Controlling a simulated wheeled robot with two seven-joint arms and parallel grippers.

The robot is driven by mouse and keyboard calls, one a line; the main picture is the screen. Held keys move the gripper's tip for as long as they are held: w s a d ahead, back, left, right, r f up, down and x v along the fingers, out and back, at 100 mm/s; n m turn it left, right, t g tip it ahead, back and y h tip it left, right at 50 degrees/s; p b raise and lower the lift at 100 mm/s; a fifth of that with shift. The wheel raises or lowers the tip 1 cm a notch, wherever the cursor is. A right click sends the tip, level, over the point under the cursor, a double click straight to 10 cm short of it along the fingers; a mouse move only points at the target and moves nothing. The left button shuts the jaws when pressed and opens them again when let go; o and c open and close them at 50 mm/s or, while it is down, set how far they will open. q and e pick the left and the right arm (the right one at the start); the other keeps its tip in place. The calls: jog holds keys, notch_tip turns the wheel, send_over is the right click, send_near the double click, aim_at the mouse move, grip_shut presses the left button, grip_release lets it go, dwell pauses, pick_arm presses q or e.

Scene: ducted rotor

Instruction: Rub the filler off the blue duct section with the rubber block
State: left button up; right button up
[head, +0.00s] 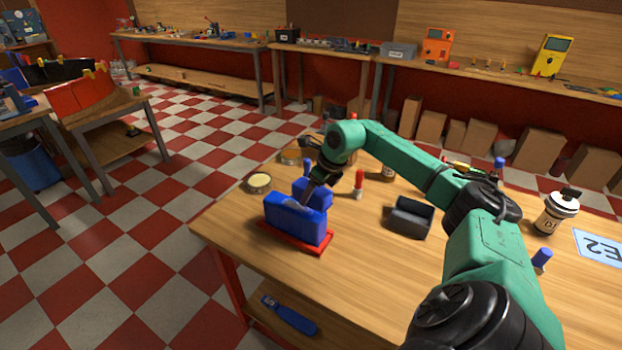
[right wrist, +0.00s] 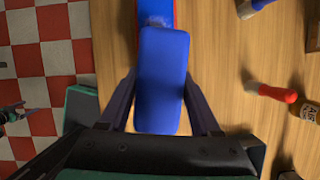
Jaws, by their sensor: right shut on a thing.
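My right gripper (head: 308,198) is shut on the rubber block (right wrist: 160,85), a blue rounded block that lies between its two fingers in the right wrist view. The blue duct section (head: 294,220) rests on a red base (head: 325,243) near the table's left corner. Part of the duct section also shows at the top of the right wrist view, just beyond the block. A small paler patch shows there, but I cannot tell if it is filler. The block is close against the duct section; I cannot make out whether they touch. My left gripper is not in view.
A round tin (head: 259,183) stands left of the duct section. A red-capped tube (head: 358,184) and an open dark box (head: 409,217) stand to the right. A white-lidded canister (head: 556,212) is farther right. The wooden table's left edge is close by.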

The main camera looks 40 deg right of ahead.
notch_tip(320, 180, up, 3)
jog(key=shift+s+d+f+p, duration=0.1)
jog(key=shift+s+p, duration=0.05)
jog(key=shift+p, duration=0.55)
jog(key=shift+r, duration=0.4)
